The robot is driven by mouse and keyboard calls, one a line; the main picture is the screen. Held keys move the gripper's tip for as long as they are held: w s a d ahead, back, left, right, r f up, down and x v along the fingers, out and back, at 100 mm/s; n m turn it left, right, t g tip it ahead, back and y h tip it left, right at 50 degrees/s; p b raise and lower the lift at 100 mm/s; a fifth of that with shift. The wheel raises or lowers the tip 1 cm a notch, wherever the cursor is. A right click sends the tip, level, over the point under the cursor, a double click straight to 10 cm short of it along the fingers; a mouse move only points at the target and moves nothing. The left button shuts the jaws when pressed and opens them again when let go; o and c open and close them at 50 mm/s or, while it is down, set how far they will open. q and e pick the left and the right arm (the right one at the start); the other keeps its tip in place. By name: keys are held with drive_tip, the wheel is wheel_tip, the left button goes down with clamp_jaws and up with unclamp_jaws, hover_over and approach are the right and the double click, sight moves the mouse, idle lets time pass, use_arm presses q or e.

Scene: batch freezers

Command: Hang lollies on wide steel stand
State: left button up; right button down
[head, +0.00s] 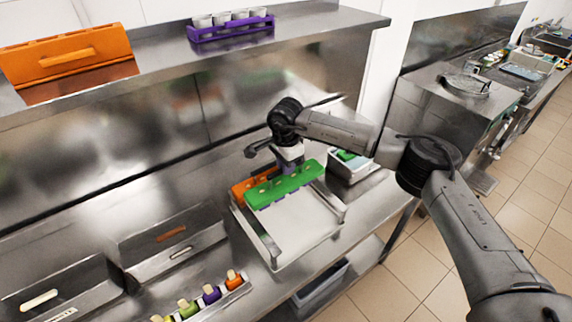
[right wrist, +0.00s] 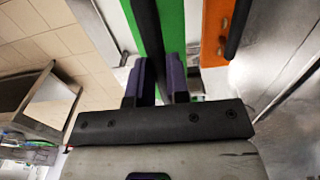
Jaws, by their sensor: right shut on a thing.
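My right gripper (head: 290,165) is shut on a long green lolly bar (head: 287,187), with small pale spots along its top. The bar is over the back part of the wide steel stand (head: 268,250); I cannot tell if it touches. An orange bar (head: 238,189) sits behind it at the stand's back end. In the right wrist view, my right gripper (right wrist: 155,80) has its dark fingers at the green bar (right wrist: 170,28), with the orange bar (right wrist: 214,35) alongside. The front of the stand is bare. My left gripper is not in view.
A steel container (head: 352,168) with green contents stands to the right of the stand. Several coloured lollies (head: 210,294) are in a row at the front. Steel bins (head: 172,240) stand to the left. A shelf above holds an orange case (head: 65,58) and a purple cup rack (head: 231,28).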

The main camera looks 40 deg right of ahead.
sight(286, 179)
idle(0.8)
drive_tip(key=shift+f+b, duration=0.35)
drive_tip(key=shift+f, duration=0.35)
drive_tip(key=shift+f+b, duration=0.3)
drive_tip(key=shift+f, duration=0.45)
drive_tip(key=shift+f, duration=0.5)
drive_tip(key=shift+f+b, duration=0.1)
drive_tip(key=shift+b, duration=0.2)
idle(0.5)
drive_tip(key=shift+f+b, duration=0.35)
drive_tip(key=shift+f, duration=0.4)
drive_tip(key=shift+f, duration=0.3)
idle(0.4)
drive_tip(key=shift+f, duration=0.25)
idle(0.5)
